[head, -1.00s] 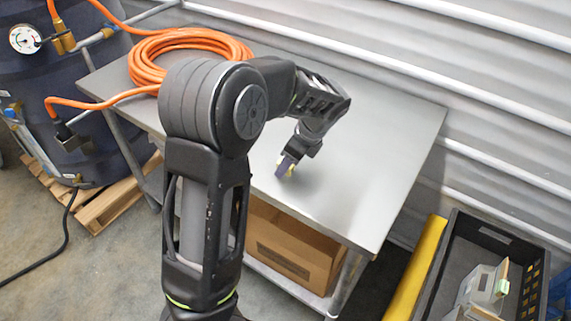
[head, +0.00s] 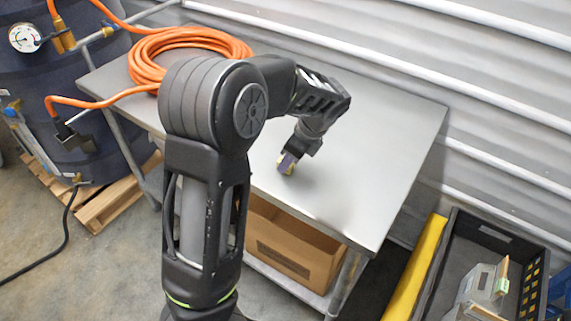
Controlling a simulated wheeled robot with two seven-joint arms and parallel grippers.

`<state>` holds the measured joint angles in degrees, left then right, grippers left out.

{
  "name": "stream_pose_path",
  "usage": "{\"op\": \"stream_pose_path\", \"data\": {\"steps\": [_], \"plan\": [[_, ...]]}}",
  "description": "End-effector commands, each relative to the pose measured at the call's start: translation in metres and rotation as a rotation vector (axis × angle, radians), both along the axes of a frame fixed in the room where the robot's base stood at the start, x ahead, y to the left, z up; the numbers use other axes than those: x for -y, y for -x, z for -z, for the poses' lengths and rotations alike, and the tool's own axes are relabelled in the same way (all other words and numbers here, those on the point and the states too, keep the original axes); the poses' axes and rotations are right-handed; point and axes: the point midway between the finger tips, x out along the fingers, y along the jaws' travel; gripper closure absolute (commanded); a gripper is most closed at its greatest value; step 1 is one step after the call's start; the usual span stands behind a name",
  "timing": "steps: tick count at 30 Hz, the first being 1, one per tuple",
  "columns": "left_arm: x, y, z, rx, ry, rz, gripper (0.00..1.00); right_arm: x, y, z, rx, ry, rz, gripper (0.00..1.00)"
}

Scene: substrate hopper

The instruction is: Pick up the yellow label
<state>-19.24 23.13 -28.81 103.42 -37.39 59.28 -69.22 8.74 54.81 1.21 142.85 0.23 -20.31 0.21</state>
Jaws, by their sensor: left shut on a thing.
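My left gripper (head: 287,163) is over the metal table (head: 385,145), near its front edge, with its fingers pointing down. I cannot tell whether the label touches the tabletop. My right gripper is not in view.
A coiled orange hose (head: 150,62) lies at the table's back left. A cardboard box (head: 290,243) sits on the shelf below. A black crate (head: 500,235) with grey items stands at the lower right beside a yellow bar (head: 415,270). The tabletop's right side is clear.

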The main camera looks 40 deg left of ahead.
Motion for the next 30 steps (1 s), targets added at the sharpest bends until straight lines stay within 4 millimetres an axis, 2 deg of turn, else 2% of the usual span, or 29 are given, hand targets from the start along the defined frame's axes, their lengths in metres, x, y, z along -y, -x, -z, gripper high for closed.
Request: {"op": "stream_pose_path", "data": {"steps": [4,19,23,30], "plan": [[0.000,0.000,0.000,0.000,0.000,0.000,1.00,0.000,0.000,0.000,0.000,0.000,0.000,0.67],[0.000,0.000,-0.003,0.001,0.000,-0.001,1.00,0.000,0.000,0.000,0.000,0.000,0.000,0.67],[0.000,-0.001,-0.016,0.004,0.001,-0.001,1.00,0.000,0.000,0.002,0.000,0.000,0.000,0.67],[0.000,-0.001,-0.061,0.005,0.000,0.000,1.00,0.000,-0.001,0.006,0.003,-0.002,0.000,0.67]]}}
